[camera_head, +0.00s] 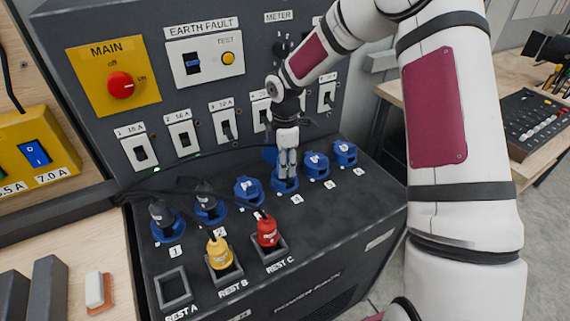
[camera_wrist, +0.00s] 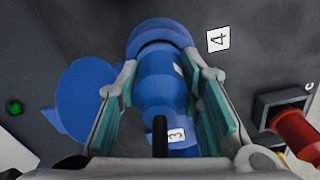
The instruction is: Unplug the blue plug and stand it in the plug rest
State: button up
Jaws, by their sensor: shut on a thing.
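The blue plug (camera_wrist: 160,85) stands at the blue socket marked 4 (camera_wrist: 155,37), with its black cable (camera_wrist: 160,135) running towards the wrist camera. My gripper (camera_head: 287,168) is shut on the plug, one finger on each side of its body. In the wrist view my gripper (camera_wrist: 160,105) shows teal pads against the plug. The plug looks in line with the socket; how deep it sits cannot be told. The socket's round blue lid (camera_wrist: 85,95) is swung open beside it. The plug rest has three square holders: Rest A (camera_head: 160,291) is empty, Rest B (camera_head: 211,277) holds a yellow plug (camera_head: 218,254), Rest C (camera_head: 258,253) a red plug (camera_head: 267,233).
Dark plugs stand in sockets 1 (camera_head: 162,213) and 2 (camera_head: 206,197), their cables trailing left. Sockets 3 (camera_head: 248,190), 5 (camera_head: 316,164) and 6 (camera_head: 345,152) have lids down. Behind rises a panel with switches and a red main knob (camera_head: 120,85). Grey blocks (camera_head: 45,283) stand at lower left.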

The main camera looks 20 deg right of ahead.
jog(key=shift+r+p, duration=0.3)
jog(key=shift+r, duration=0.95)
jog(key=shift+r, duration=0.7)
jog(key=shift+r+p, duration=0.4)
jog(key=shift+r, duration=0.95)
jog(key=shift+a, duration=0.1)
